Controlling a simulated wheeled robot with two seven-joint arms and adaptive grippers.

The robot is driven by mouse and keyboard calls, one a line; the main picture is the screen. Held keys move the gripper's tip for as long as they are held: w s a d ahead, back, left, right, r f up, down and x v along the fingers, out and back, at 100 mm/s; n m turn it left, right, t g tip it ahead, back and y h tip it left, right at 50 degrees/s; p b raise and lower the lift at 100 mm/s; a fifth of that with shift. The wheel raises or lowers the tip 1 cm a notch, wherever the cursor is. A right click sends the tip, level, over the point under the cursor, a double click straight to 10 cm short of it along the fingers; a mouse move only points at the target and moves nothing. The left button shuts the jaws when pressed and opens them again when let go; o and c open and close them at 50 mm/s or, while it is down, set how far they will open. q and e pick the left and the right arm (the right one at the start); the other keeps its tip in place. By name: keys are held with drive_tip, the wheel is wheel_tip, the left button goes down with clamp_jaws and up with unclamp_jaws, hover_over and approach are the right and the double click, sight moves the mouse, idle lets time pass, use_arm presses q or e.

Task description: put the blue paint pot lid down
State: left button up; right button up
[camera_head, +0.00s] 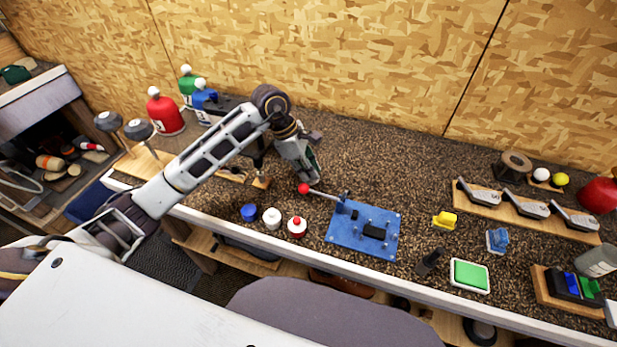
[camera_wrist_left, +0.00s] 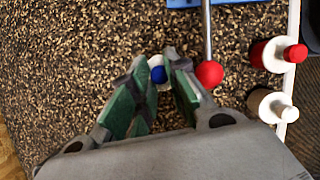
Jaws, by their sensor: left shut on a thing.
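My left gripper (camera_head: 307,180) is over the dark speckled mat, just behind the red ball of a lever. In the left wrist view its green-padded fingers (camera_wrist_left: 160,75) are shut on a small round blue thing with a pale rim, which I take to be the blue paint pot lid (camera_wrist_left: 158,74). The fingers partly cover it, and I cannot tell whether it touches the mat. In the head view the gripper hides it. My right gripper is not in view.
The lever's red ball (camera_head: 303,188) is close beside the gripper; it also shows in the wrist view (camera_wrist_left: 209,73). Its blue plate (camera_head: 363,231) lies to the right. Mat behind the plate is clear.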

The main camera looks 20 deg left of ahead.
use_arm(q)
drive_tip(key=shift+f+p, duration=0.3)
drive_tip(key=shift+f, duration=1.5)
drive_tip(key=shift+f, duration=0.25)
drive_tip(key=o, duration=0.4)
drive_tip(key=shift+r, duration=0.2)
drive_tip(key=shift+a+r, duration=0.1)
drive_tip(key=shift+r, duration=0.1)
drive_tip(key=b+v, duration=0.1)
drive_tip(key=v, duration=1)
drive_tip(key=shift+r, duration=0.3)
